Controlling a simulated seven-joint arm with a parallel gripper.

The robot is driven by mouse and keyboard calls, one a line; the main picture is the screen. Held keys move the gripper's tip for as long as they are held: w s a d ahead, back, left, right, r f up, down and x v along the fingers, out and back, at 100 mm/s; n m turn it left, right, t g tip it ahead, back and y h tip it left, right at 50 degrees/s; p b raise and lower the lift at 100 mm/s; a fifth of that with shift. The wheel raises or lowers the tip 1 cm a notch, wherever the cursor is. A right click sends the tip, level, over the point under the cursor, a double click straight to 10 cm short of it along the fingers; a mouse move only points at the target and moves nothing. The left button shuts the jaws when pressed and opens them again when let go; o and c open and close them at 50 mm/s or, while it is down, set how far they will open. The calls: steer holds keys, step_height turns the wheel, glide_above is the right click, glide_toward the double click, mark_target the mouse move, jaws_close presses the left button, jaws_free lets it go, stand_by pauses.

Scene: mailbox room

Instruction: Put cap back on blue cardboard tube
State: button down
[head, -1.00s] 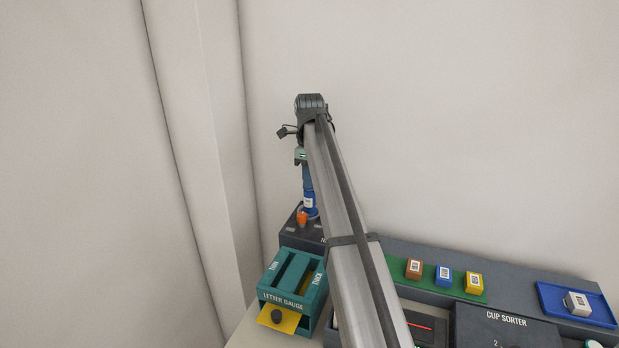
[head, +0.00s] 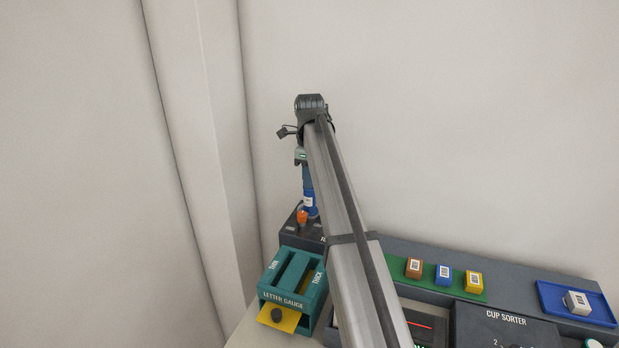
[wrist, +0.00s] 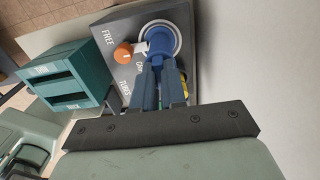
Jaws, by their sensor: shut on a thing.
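The blue cardboard tube (head: 309,201) stands upright in the dark tube holder (head: 291,239) at the back left, with a white label on its side. My gripper (wrist: 158,66) is directly above the tube, pointing down, with its blue fingers shut on a small blue piece at the tube's upper end, which looks like the cap. The fingers hide most of this piece, so I cannot tell whether it is seated on the tube. In the wrist view the blue tube (wrist: 161,40) shows beyond the fingertips, inside a white ring.
An orange knob (wrist: 123,53) sits close beside the tube on the holder. The teal letter gauge (head: 294,284) stands in front of it. Brown, blue and yellow blocks (head: 444,275) and a blue tray (head: 553,296) are to the right. The wall is close behind.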

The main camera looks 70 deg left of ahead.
steer(key=c, duration=0.6)
jaws_free()
steer(key=shift+c, duration=0.2)
steer(key=shift+r, duration=0.15)
steer(key=shift+r, duration=3.4)
jaws_close()
steer(key=shift+f, duration=2.7)
